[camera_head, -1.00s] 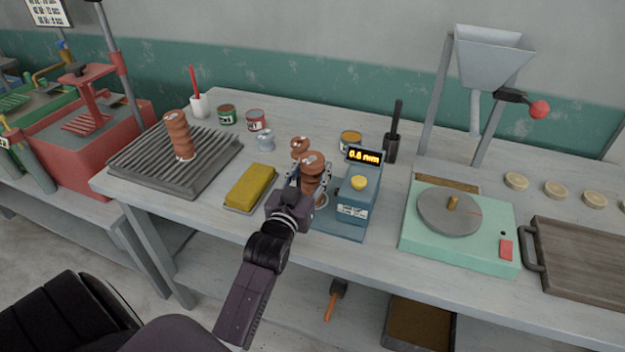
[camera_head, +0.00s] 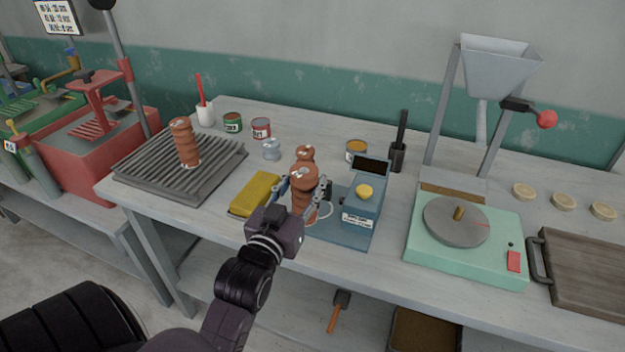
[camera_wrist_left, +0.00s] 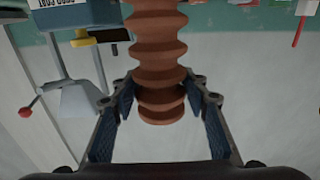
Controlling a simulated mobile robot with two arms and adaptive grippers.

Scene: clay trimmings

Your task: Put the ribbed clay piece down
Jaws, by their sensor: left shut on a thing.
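A ribbed brown clay piece (camera_head: 304,200) stands upright between the fingers of my left gripper (camera_head: 305,190), just left of the blue gauge (camera_head: 358,218). My left gripper is shut on it. The wrist view shows the ribbed clay piece (camera_wrist_left: 158,50) between the two dark finger pads. I cannot tell whether its foot touches the gauge's base plate. A second ribbed piece (camera_head: 305,153) shows partly behind it. A third (camera_head: 184,145) stands on the grey slatted rack (camera_head: 215,165) at left. My right gripper is not in view.
A yellow block (camera_head: 256,193) lies left of my gripper. A green turntable unit (camera_head: 490,255) and a wooden board (camera_head: 590,270) are to the right. Small cans (camera_head: 261,128) and a grey weight (camera_head: 271,150) stand behind. Some bench surface is bare between rack and yellow block.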

